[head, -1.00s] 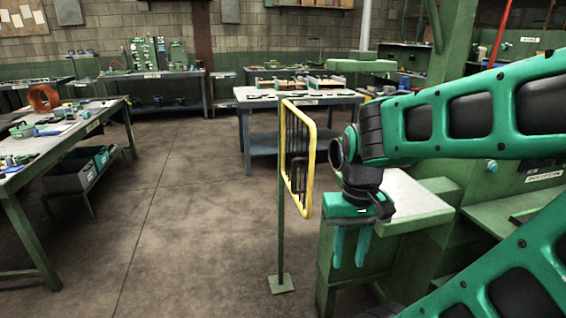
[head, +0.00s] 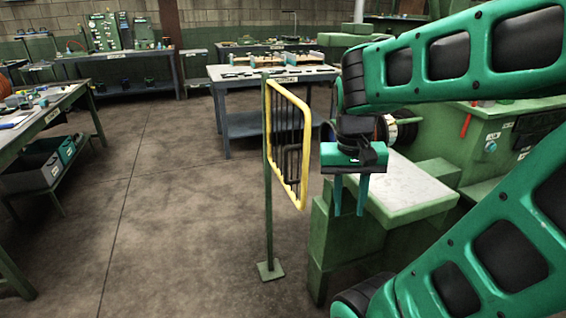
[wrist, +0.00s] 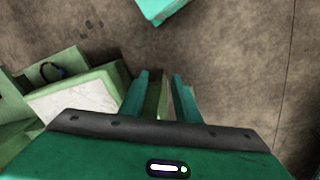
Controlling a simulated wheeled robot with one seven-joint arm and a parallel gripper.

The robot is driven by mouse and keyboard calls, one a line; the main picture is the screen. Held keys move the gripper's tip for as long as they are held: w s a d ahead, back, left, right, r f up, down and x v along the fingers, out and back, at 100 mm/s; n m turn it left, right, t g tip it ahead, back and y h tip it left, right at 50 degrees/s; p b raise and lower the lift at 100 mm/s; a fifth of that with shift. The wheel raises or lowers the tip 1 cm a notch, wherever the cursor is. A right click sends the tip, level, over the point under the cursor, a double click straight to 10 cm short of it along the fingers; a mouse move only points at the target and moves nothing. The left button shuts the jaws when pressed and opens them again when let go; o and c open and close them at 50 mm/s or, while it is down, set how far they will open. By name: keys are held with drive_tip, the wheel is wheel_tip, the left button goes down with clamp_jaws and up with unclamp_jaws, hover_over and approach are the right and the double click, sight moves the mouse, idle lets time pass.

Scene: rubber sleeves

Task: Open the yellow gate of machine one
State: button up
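The yellow gate (head: 300,195) has a yellow tube frame with dark bars and stands upright on a green post (head: 268,190) with a floor plate. It is seen at a steep angle, left of a green machine with a pale top (head: 410,185). My gripper (head: 350,212) points down just right of the gate in the picture, with its two teal fingers apart and nothing held. The wrist view shows both fingers (wrist: 160,85) apart, with part of a green structure behind the gap. I cannot make out the gate in that view, nor the exact depth between gripper and gate.
The pale machine top also shows in the wrist view (wrist: 75,100). A workbench (head: 240,83) stands behind the gate. A side table (head: 50,115) with grey bins (head: 30,172) below is at the left. The floor between is clear.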

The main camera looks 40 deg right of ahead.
drive_tip(key=w+d+r+m+h, duration=0.15)
drive_tip(key=w+r+m, duration=0.4)
drive_tip(key=w, duration=0.75)
drive_tip(key=m+h, duration=0.2)
drive_tip(key=m, duration=0.3)
hover_over(285, 180)
drive_tip(key=f, duration=0.6)
drive_tip(key=shift+w+d, duration=0.25)
drive_tip(key=shift+w, duration=0.05)
drive_tip(key=shift+a+r, duration=0.1)
clamp_jaws()
